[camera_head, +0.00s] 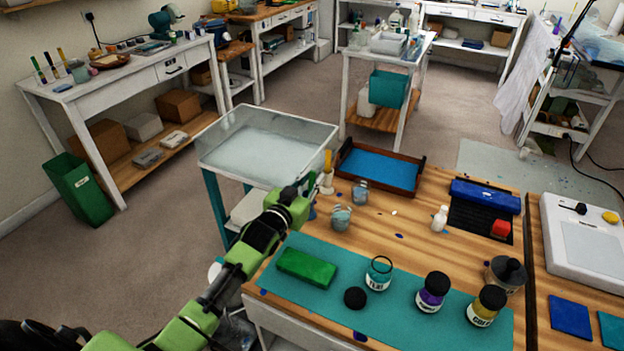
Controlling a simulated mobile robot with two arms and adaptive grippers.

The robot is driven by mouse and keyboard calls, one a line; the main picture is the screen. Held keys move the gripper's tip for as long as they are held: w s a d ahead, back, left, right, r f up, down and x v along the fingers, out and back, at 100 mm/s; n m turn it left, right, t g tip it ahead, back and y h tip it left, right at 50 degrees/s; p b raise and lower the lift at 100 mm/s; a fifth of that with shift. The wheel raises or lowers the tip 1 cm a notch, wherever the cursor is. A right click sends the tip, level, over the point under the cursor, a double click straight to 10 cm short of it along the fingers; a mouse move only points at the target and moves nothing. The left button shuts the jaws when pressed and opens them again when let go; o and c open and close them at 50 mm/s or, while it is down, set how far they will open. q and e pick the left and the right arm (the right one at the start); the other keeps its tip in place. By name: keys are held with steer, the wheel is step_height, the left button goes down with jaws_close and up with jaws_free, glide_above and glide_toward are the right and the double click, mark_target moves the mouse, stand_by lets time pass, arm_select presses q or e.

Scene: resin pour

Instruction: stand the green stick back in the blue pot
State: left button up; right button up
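My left arm comes in from the lower left, and its gripper (304,190) is over the left edge of the wooden worktable. Its fingers are small, dark and partly hidden by the wrist, so I cannot tell whether they hold anything. A small blue-green patch (312,213) shows just beside the wrist; I cannot tell whether it is the blue pot. A yellow stick (328,160) stands upright in a pale holder (327,183) just beyond the gripper. I cannot make out a green stick on this table. My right gripper is not in view.
Two clear cups (341,218) (361,193) stand right of the gripper. A teal mat (400,325) carries a green block (306,267), a teal-labelled jar (379,274), and purple (433,292) and yellow (486,306) jars. A blue-lined tray (380,168) lies behind; mid-table is mostly free.

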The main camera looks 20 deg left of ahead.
arm_select(q)
steer(key=shift+o, duration=0.3)
steer(key=shift+s, duration=0.15)
steer(key=s+r, duration=0.1)
steer(key=s, duration=1)
steer(key=shift+s+a, duration=0.2)
steer(key=shift+s, duration=0.15)
